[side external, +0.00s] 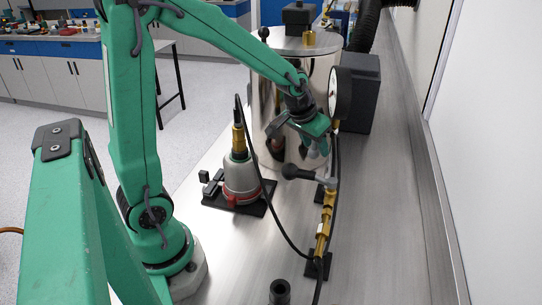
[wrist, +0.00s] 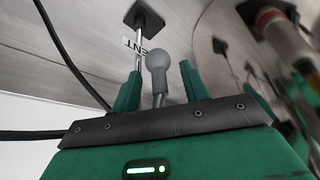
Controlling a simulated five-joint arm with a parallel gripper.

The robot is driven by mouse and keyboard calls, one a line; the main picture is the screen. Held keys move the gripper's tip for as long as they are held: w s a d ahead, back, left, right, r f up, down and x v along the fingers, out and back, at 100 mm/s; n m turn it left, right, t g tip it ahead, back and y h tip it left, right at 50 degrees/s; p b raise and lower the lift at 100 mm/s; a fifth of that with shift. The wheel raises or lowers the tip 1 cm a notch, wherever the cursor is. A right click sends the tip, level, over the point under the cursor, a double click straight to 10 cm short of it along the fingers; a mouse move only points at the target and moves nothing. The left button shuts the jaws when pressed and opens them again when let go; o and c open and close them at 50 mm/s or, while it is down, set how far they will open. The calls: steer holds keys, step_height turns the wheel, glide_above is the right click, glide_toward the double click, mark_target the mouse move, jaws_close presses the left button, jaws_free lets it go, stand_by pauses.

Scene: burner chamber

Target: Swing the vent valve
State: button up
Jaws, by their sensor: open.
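The vent valve (side external: 325,225) is a brass fitting in a pipe run along the steel bench, in the right half of the side view. Its lever has a dark rounded knob (side external: 291,172) pointing left. In the wrist view a grey knob (wrist: 157,63) on a thin stem shows between my fingers, beside a white label (wrist: 133,44) with partly hidden lettering reading "ENT". My gripper (side external: 303,146) is open, just above the lever in the side view. In the wrist view my gripper (wrist: 158,85) has a green finger on either side of the knob, with visible gaps. Contact cannot be told.
A shiny steel chamber (side external: 285,95) stands behind my gripper, with a round gauge (side external: 340,93) and dark box (side external: 362,95) at its right. A grey and red burner unit (side external: 241,180) stands left of the valve. A black cable crosses between them. The bench's right side is clear.

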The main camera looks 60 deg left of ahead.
steer(key=shift+o, duration=0.8)
steer(key=shift+r, duration=0.25)
steer(key=v, duration=0.5)
steer(key=shift+s+r, duration=0.15)
steer(key=shift+r, duration=0.05)
steer(key=shift+s, duration=0.15)
steer(key=s+d+r+m, duration=0.1)
steer(key=s+d+r, duration=0.1)
steer(key=s, duration=0.6)
steer(key=s+d+r+m, duration=0.1)
steer(key=s+d, duration=0.2)
steer(key=s, duration=0.5)
steer(key=shift+s+r+t+h, duration=0.3)
steer(key=shift+r+t, duration=0.1)
